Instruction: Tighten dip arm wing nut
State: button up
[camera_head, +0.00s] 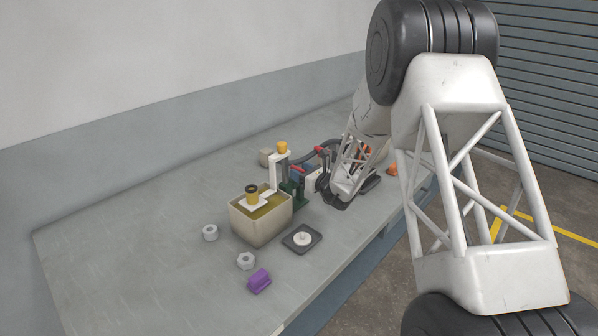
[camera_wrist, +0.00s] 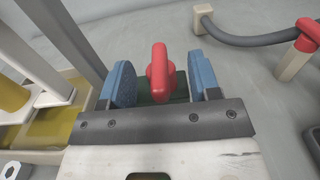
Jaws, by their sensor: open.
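The red wing nut (camera_wrist: 158,72) stands upright on a dark green block (camera_wrist: 150,99) in the wrist view. My gripper (camera_wrist: 161,82) is open, with one blue pad on each side of the wing nut. A gap shows beside the nut on both sides, so the pads do not appear to touch it.
A beige tank (camera_head: 262,227) of yellow liquid stands left of the stand. A black plate with a white disc (camera_head: 302,238), grey nuts (camera_head: 245,261) and a purple piece (camera_head: 258,281) lie in front. A dark hose (camera_wrist: 250,40) runs to a red-topped post (camera_wrist: 301,50) nearby.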

jog(key=v, duration=0.6)
jog(key=shift+s+d, duration=0.15)
jog(key=shift+s, duration=0.1)
jog(key=shift+r, duration=0.15)
jog(key=s+a+r+n+g, duration=0.1)
jog(key=s+r+n+g, duration=0.35)
jog(key=s, duration=0.45)
jog(key=s+a+r+n+g+h, duration=0.1)
jog(key=s+a+r+n+g, duration=0.15)
jog(key=s+r+n, duration=0.45)
jog(key=s+a+r+n+g, duration=0.1)
jog(key=s+r+n+g, duration=0.25)
jog(key=s, duration=0.65)
jog(key=s+d+r+n+h, duration=0.1)
jog(key=s+d+n+h, duration=0.3)
jog(key=s, duration=0.5)
jog(key=s+d+r+n+h, duration=0.1)
jog(key=s+d+n+h, duration=0.3)
jog(key=s, duration=0.6)
jog(key=s+d+r+n+h, duration=0.1)
jog(key=s+d+n+h, duration=0.2)
jog(key=s, duration=0.6)
jog(key=shift+s+d+r+n+h, duration=0.3)
jog(key=shift+s+d+n+h, duration=0.15)
jog(key=shift+d, duration=0.7)
